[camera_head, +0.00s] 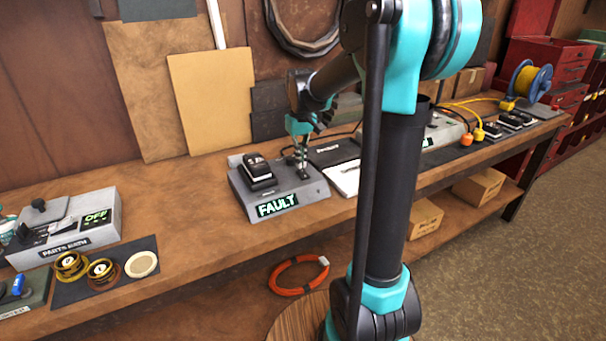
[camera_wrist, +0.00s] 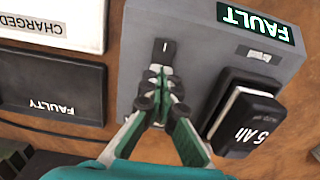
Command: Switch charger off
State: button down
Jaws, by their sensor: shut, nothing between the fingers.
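The grey charger (camera_head: 240,191) stands on the workbench with a green-lit display reading FAULT (camera_head: 277,205). A black battery marked 5 Ah (camera_wrist: 240,115) sits in its bay. In the wrist view a small dark rocker switch (camera_wrist: 164,47) is on the charger's top face (camera_wrist: 190,60), beside the battery. My gripper (camera_wrist: 158,73) is shut and empty, its tips at the near end of the switch. I cannot tell whether they touch it. In the head view my gripper (camera_head: 302,172) points down over the charger's right part. The switch cannot be made out there.
A white plate marked CHARGED (camera_wrist: 50,38) and a dark one marked FAULTY (camera_wrist: 50,88) lie beside the charger. A parts bath (camera_head: 70,238) reading OFF stands at the left. Another grey unit (camera_head: 445,132) with cables is farther right. Bare bench lies left of the charger.

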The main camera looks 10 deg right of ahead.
aim_at(301, 171)
jog(key=shift+f, duration=0.9)
dwell(0.4)
jog(key=shift+r, duration=3.5)
